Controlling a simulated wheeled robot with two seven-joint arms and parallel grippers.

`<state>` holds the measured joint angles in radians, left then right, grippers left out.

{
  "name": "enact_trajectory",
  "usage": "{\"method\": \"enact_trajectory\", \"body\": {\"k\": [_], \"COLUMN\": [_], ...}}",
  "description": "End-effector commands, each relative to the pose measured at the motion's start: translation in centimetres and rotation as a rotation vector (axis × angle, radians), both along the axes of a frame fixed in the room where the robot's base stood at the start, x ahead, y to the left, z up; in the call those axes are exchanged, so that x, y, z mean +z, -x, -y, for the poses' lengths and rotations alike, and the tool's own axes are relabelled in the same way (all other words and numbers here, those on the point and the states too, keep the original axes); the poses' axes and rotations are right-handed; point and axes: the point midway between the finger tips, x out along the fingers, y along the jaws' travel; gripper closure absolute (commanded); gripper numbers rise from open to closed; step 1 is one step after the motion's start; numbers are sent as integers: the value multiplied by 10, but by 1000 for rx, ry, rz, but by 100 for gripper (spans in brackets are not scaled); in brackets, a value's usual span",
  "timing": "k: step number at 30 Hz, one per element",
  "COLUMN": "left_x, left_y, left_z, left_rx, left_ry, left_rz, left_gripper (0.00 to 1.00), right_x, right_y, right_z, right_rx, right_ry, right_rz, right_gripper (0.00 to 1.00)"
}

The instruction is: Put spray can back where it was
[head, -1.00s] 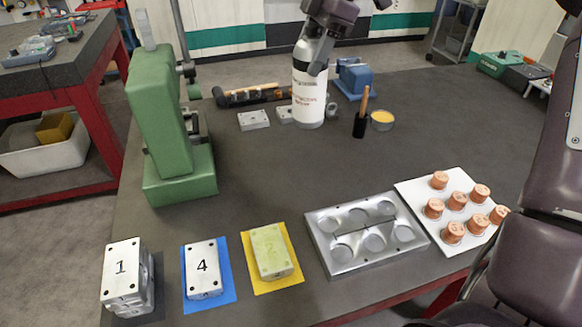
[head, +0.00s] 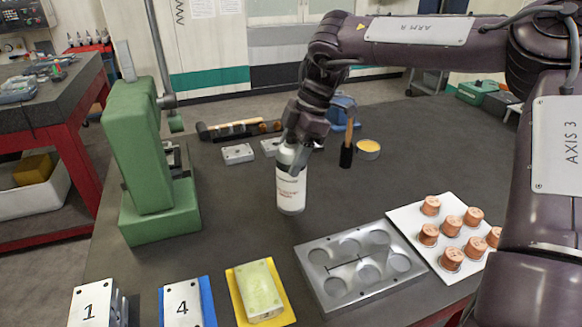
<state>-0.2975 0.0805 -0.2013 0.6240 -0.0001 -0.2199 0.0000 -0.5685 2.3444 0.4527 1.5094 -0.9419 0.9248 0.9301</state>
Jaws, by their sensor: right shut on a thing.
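The white spray can (head: 291,190) with red print is upright near the middle of the table in the head view. My right gripper (head: 298,150) is shut on its upper part, and its fingers hide the top of the can. I cannot tell whether the can's base touches the table. My left gripper is not in view.
A metal mould base (head: 335,292) and a white board (head: 408,222) with several copper plugs lie at the front right. Numbered blocks on coloured mats, one yellow (head: 258,287), line the front. A green press (head: 150,170) stands left.

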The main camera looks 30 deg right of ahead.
Motion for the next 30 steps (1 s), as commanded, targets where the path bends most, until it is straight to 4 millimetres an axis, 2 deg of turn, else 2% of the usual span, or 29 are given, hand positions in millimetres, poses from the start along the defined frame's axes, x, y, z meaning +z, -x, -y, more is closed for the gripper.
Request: {"method": "enact_trajectory", "body": {"k": [6, 14, 15, 19, 30], "left_x": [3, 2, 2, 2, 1], "left_y": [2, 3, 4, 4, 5], "left_z": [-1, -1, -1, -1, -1], "left_rx": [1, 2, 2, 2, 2], "left_ry": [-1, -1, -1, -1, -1], "left_rz": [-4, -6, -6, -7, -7], "left_gripper": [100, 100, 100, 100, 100], "right_x": [-31, -35, -35, -35, -29], "right_y": [0, 0, 0, 0, 0], "right_z": [0, 0, 0, 0, 2], "right_rx": [0, 0, -1, 0, 0], "right_ry": [-3, -1, 0, -1, 0], "right_rz": [-1, 0, -1, -2, 0], "right_gripper": [98, 98, 36, 19, 19]}}
